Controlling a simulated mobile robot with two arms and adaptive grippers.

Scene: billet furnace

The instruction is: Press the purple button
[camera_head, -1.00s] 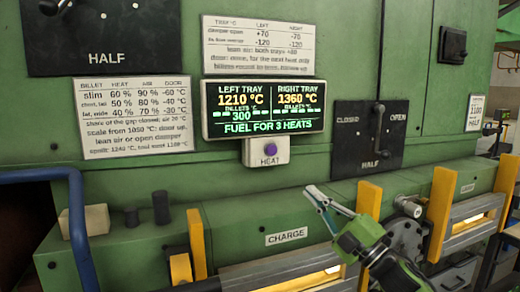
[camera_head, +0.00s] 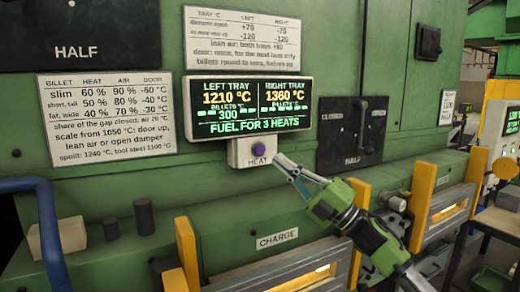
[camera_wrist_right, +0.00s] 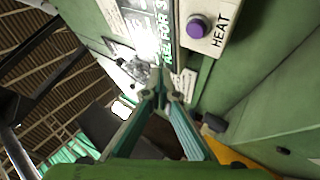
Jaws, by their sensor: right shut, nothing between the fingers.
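The purple button (camera_head: 258,149) sits on a pale box labelled HEAT (camera_head: 241,154), below the display on the green furnace wall. It also shows in the right wrist view (camera_wrist_right: 197,27), near the top and to the right of the fingertips. My right gripper (camera_head: 279,160) is shut and empty, with its fingertips close to the right of the button. Whether they touch the box I cannot tell. In the right wrist view the fingers (camera_wrist_right: 162,98) meet at their tips. My left gripper is not in view.
The display (camera_head: 235,107) reads LEFT TRAY 1210 °C, RIGHT TRAY 1360 °C and FUEL FOR 3 HEATS. A damper panel (camera_head: 333,158) is to the right. Yellow posts (camera_head: 424,205) stand along the ledge. A blue rail (camera_head: 48,225), a pale block (camera_head: 57,238) and dark cylinders (camera_head: 143,217) are at left.

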